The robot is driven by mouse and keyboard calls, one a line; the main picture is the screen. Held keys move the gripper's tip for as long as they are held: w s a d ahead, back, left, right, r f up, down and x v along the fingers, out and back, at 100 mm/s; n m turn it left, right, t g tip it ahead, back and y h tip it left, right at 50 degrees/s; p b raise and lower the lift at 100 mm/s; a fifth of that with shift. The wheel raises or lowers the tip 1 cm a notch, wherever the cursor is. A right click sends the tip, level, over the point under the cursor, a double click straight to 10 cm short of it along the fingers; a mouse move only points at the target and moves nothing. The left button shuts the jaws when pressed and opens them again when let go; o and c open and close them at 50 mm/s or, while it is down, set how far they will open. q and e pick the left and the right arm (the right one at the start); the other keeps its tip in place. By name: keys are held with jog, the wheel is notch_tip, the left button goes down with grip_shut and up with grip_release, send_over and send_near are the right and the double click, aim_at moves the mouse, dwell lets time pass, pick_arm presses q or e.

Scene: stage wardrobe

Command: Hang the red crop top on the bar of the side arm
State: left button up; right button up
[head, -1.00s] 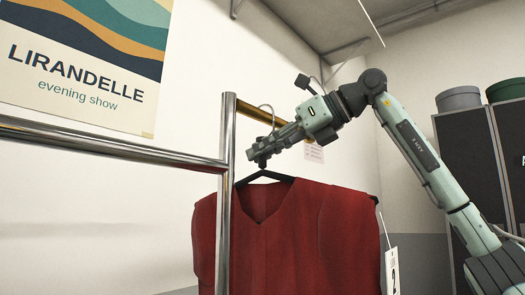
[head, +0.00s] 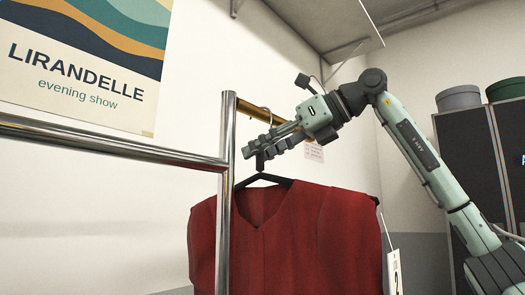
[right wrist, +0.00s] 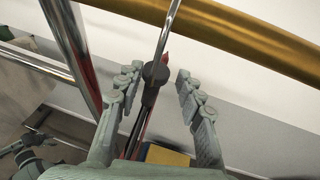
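The red crop top (head: 290,240) hangs from a black hanger (head: 264,179) below the brass-coloured bar of the side arm (head: 250,111). The hanger's metal hook (head: 268,108) loops up at the bar and crosses in front of it in the right wrist view (right wrist: 168,35); it looks to be over the bar. My right gripper (head: 256,155) is just under the bar. In the right wrist view its fingers stand apart on both sides of the hanger's neck (right wrist: 155,72), with gaps showing.
A chrome upright (head: 226,200) stands at the bar's near end, with a chrome rail (head: 110,143) running left. A white numbered tag (head: 393,272) hangs at the top's right side. A shelf (head: 325,25) is overhead; a dark cabinet (head: 468,155) stands right.

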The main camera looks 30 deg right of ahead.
jog(key=v, duration=1.2)
jog(key=shift+s+f, duration=0.1)
